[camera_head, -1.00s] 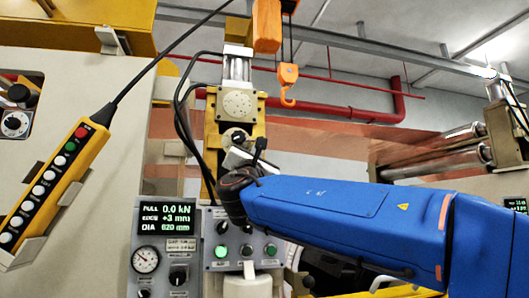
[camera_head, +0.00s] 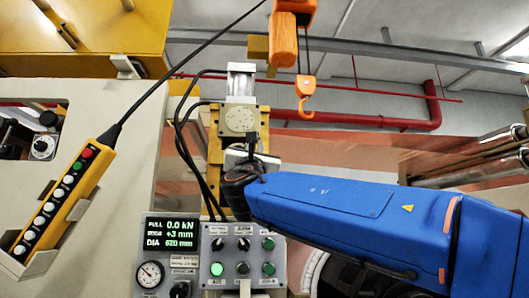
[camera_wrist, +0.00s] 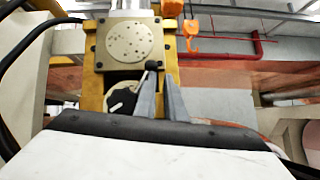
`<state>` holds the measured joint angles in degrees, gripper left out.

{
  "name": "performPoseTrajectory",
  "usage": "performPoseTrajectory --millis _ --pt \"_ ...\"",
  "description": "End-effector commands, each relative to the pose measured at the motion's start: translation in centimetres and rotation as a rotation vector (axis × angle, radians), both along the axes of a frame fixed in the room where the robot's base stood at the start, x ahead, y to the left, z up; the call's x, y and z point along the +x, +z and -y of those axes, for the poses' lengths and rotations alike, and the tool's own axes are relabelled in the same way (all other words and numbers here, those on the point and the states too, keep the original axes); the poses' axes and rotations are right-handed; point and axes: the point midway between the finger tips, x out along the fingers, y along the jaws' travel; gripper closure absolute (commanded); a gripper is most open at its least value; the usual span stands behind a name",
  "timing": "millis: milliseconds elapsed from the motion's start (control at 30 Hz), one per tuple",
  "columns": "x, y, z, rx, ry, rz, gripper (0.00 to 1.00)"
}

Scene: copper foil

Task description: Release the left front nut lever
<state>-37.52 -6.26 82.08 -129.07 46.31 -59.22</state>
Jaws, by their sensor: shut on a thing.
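A black nut (camera_wrist: 122,98) with a pale face sits below a round speckled plate (camera_wrist: 121,45) on a yellow column in the wrist view. A short lever with a black knob end (camera_wrist: 151,66) stands beside it, just under the plate. My gripper (camera_wrist: 162,85) is shut on the lever; its two grey fingers taper upward, and the left finger partly hides the lever. In the head view my gripper (camera_head: 242,158) is in front of the column, below the round plate (camera_head: 240,120), and my wrist hides the nut.
A control panel (camera_head: 243,254) and display (camera_head: 172,234) stand below my gripper. A yellow pendant (camera_head: 57,207) hangs at left. Black cables (camera_head: 183,140) run along the column's left side. An orange hook (camera_head: 305,98) hangs at upper right.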

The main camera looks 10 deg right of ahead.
Motion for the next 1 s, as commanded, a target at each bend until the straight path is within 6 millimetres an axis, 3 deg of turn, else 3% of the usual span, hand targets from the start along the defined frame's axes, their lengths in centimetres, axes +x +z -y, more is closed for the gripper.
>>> performPoseTrajectory --millis 33,200,400,1000 --pt "-0.3 0.9 0.4 0.011 -0.008 0.01 1.0" --pt "-0.3 1.9 0.1 -0.128 -0.012 0.014 1.0" --pt "-0.4 2.7 -0.5 -0.121 -0.013 0.015 1.0" --pt "-0.1 3.0 -1.4 -0.125 -0.012 0.014 1.0"
